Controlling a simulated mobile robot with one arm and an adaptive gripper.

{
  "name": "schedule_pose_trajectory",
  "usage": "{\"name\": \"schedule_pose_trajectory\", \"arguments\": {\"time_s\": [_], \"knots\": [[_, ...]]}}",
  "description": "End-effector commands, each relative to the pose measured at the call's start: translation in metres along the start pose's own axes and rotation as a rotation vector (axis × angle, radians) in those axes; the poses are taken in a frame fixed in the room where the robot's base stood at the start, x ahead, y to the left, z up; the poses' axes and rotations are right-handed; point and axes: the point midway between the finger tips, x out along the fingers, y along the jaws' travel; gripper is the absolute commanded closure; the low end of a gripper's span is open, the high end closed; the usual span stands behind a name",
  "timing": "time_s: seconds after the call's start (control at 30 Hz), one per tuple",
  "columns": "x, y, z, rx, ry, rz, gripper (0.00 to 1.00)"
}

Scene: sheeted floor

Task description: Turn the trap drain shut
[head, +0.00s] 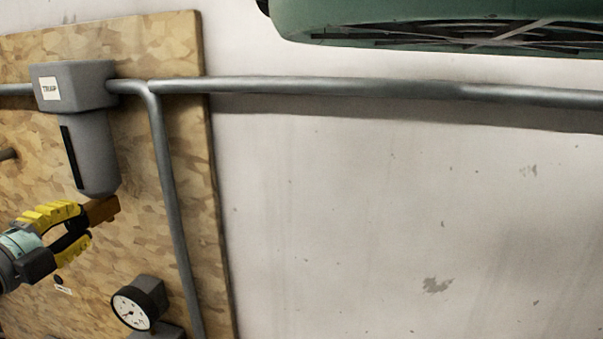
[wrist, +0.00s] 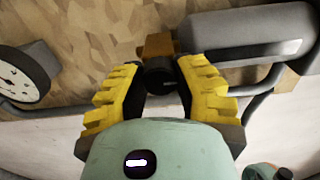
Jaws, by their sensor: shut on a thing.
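The grey trap (head: 88,150), with a label on its square head and a dark strip down its body, is mounted on a wooden board. A brass drain piece (head: 103,210) sticks out at its lower end. My gripper (head: 84,223) comes from the lower left with its yellow fingers at the drain. In the wrist view, the fingers (wrist: 162,68) are closed around a dark round drain knob (wrist: 158,82), just in front of the brass piece (wrist: 158,46). The trap body (wrist: 240,36) lies to the right there. The knob's exact turn angle is hard to tell.
A pressure gauge (head: 134,308) stands below right of the gripper, and a vertical pipe (head: 168,190) runs close to the right of the trap. A horizontal pipe (head: 330,87) crosses above. A green unit (head: 420,18) hangs at top right. The wall right of the board is bare.

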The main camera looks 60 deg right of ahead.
Motion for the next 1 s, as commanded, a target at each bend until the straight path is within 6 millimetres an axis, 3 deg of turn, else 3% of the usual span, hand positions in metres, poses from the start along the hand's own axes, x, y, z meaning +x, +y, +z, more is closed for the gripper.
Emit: {"name": "schedule_pose_trajectory", "arguments": {"time_s": [0.5,0.53,0.83,1.0], "knots": [[0.0011,0.0007,-0.0008,-0.02,0.002,0.001,1.0],[0.0011,0.0007,-0.0008,-0.02,0.002,0.001,0.68],[0.0008,0.0002,-0.0007,-0.02,0.002,0.0,0.37],[0.0008,0.0001,-0.0008,-0.02,0.002,0.0,0.37]]}}
